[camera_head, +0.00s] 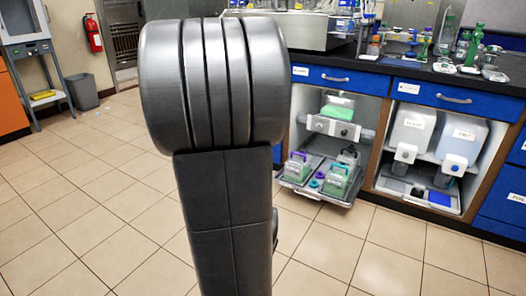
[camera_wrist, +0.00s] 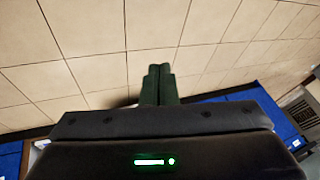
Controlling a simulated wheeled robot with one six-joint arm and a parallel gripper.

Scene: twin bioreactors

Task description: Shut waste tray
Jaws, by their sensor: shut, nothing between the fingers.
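A grey pull-out tray (camera_head: 318,196) sticks out at the bottom of the left open bay under the bench in the head view. Bottles with green contents (camera_head: 338,180) and purple-trimmed tops stand on it. My arm hides the space left of the tray, and I cannot read a label that marks it as the waste tray. My gripper (camera_wrist: 159,68) is shut and empty in the wrist view, over bare tiled floor. The tray does not show clearly in the wrist view, and the gripper is hidden in the head view.
The right bay holds two white containers (camera_head: 410,135) above a lower tray (camera_head: 415,197). Blue drawers (camera_head: 335,78) run above both bays. A grey bin (camera_head: 82,92) and a fire extinguisher (camera_head: 93,34) are at the far left. Tiled floor (camera_head: 90,215) lies clear.

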